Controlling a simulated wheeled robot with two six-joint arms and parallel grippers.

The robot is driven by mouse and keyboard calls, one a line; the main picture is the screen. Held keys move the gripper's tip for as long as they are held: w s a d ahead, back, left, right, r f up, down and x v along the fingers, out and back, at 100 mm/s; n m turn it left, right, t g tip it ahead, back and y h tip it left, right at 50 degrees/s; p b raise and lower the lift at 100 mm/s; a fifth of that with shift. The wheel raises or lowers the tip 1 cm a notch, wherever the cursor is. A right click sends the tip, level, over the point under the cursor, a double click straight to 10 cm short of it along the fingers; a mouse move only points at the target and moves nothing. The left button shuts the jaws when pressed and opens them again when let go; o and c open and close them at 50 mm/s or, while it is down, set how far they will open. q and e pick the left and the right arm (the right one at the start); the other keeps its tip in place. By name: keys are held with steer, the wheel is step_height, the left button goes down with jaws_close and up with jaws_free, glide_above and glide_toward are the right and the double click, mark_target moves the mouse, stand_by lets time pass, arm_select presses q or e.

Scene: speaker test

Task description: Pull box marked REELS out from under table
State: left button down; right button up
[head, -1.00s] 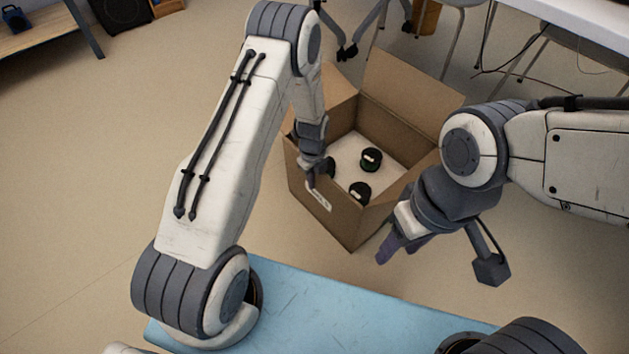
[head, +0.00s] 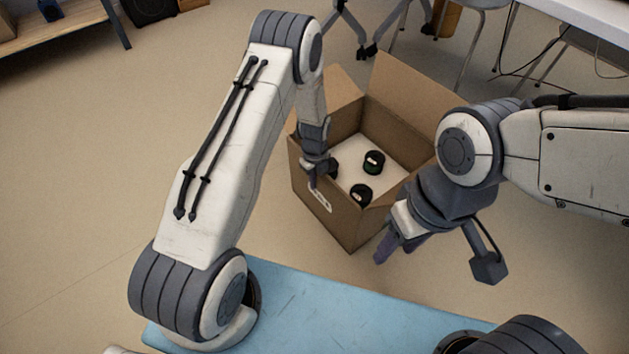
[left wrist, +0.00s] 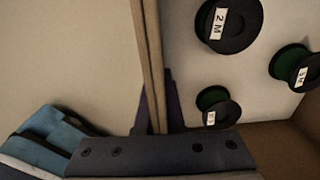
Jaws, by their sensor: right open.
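An open cardboard box (head: 345,220) stands on the floor in front of me, flaps raised, with a white label (head: 320,200) too small to read on its near-left wall. Inside are dark reels (head: 373,162) on a white layer; in the left wrist view a reel (left wrist: 228,24) is marked 2M. My left gripper (head: 314,178) is at the near-left wall; in the left wrist view its fingers (left wrist: 156,108) lie on both sides of the wall (left wrist: 150,60), closed on it. My right gripper (head: 387,246) is open and empty, close to the box's near-right side. The white table (head: 590,18) is at the upper right.
Chair legs (head: 470,38) and cables (head: 510,50) are behind the box. A wooden shelf table (head: 60,38) and a black speaker (head: 148,8) stand at the upper left. The floor left of the box is clear. My blue base top is in front.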

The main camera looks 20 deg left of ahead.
arm_select(q)
steer(key=c, duration=1)
jaws_free()
steer(key=shift+d, duration=0.15)
steer(key=shift+o, duration=0.2)
step_height(320, 180, up, 10)
steer(key=p, duration=0.5)
steer(key=shift+r+p, duration=0.25)
steer(key=shift+p, duration=0.1)
